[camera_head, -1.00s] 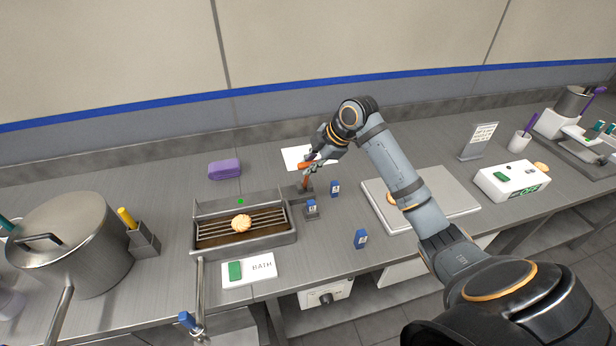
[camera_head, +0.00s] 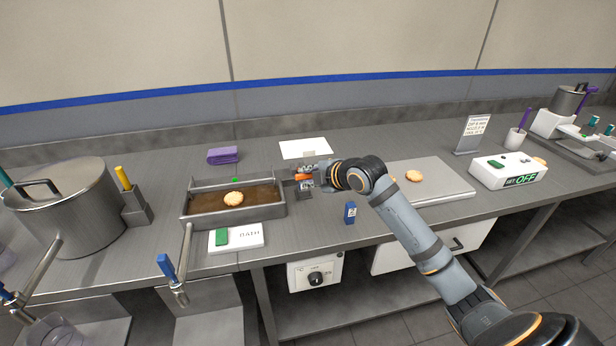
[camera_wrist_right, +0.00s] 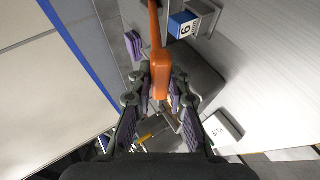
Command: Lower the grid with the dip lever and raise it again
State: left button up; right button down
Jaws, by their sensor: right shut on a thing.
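The bath (camera_head: 262,209) is a grey metal tray of brown liquid. A round biscuit (camera_head: 234,198) sits in its middle. The grid's bars do not show; the grid appears to be down in the liquid under the biscuit. The orange dip lever stands just right of the bath, mostly covered by my right gripper (camera_head: 304,178). In the right wrist view the orange lever (camera_wrist_right: 160,78) runs between the two fingers of my right gripper (camera_wrist_right: 160,92), which is shut on it. My left gripper is not in view.
A BATH card (camera_head: 250,234) with a green block lies before the bath. A blue marker (camera_head: 350,212) stands in front of my right arm. A large pot (camera_head: 65,215) is at left, a purple cloth (camera_head: 224,155) behind the bath. A board with biscuits (camera_head: 445,190) lies to the right.

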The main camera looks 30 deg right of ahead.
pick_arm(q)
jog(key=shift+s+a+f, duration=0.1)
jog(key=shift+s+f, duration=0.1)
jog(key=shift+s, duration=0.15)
pick_arm(e)
jog(key=shift+s+f, duration=0.2)
jog(key=shift+f, duration=0.25)
jog(key=c, duration=1.3)
grip_release()
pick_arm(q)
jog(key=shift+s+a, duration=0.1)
pick_arm(e)
jog(key=shift+r, duration=0.1)
notch_tip(320, 180, up, 10)
